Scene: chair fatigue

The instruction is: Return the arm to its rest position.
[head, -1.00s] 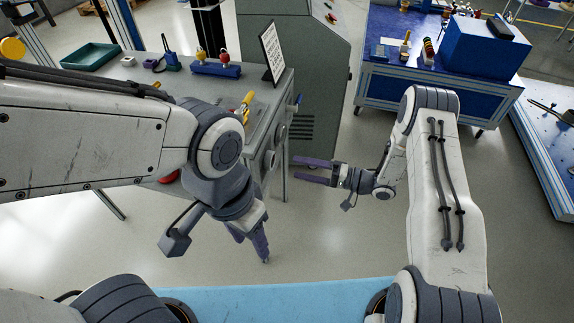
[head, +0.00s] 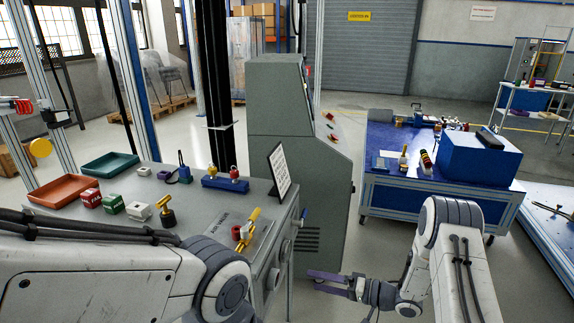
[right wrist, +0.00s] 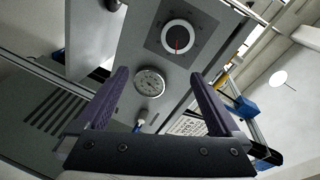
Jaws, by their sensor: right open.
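My right gripper (head: 330,281) is low in the head view, in front of the grey machine cabinet, with its two purple fingers pointing left. In the right wrist view its fingers (right wrist: 163,90) stand wide apart with nothing between them. Beyond them are a round dial gauge (right wrist: 150,82) and a black knob with a red mark (right wrist: 180,42) on a grey panel. My left arm (head: 110,275) crosses the lower left of the head view. Its gripper is below the picture edge.
A grey bench (head: 215,218) at left holds a green tray (head: 109,164), a red-brown tray (head: 62,191), small coloured blocks and a sign (head: 280,172). A tall grey cabinet (head: 290,120) stands behind. A blue table (head: 400,183) is at right. Floor between cabinet and blue table is clear.

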